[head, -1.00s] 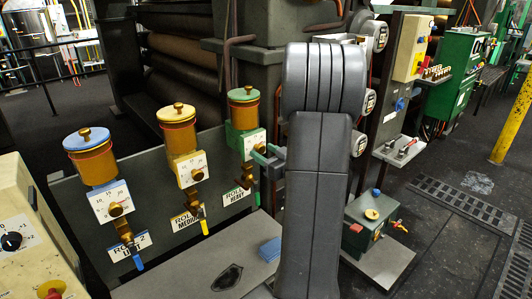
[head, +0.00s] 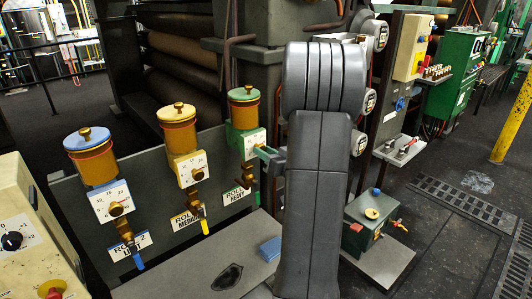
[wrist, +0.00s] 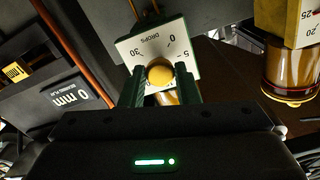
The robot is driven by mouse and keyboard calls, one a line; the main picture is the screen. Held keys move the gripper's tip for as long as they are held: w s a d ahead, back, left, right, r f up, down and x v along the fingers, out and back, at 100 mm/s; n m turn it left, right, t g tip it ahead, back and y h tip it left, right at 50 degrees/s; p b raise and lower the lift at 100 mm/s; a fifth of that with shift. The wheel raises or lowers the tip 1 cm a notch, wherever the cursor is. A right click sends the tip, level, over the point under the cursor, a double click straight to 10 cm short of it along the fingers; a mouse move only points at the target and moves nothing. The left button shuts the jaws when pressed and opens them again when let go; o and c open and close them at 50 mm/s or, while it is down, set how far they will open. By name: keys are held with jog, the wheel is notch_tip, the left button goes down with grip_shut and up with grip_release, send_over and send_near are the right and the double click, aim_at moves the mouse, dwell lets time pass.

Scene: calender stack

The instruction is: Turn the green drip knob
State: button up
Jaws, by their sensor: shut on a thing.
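The green oiler (head: 243,108), labelled heavy, is the rightmost of three on the grey panel, with a green lid and amber body. Its white dial (head: 255,141) shows above my gripper (head: 266,157); the knob is hidden there. In the wrist view the dial (wrist: 150,46) reads DROPS with 0, 5 and 30, and appears upside down. The round brass drip knob (wrist: 160,73) sits on it, between the green fingers of my gripper (wrist: 161,90). My gripper is shut on the knob, one finger on each side.
A yellow oiler (head: 177,128) and a blue oiler (head: 90,155) stand to the left on the same panel. A blue block (head: 271,249) lies on the grey base plate. My arm hides the area right of the green oiler.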

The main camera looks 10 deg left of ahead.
jog(key=o, duration=1)
jog(key=shift+c, duration=0.2)
jog(key=b+v, duration=0.1)
jog(key=v, duration=1.2)
jog(key=shift+s+d+b, duration=0.25)
jog(key=shift+d+b, duration=0.05)
jog(key=p+x, duration=0.1)
jog(key=x, duration=1.2)
jog(key=shift+w+a+p, duration=0.3)
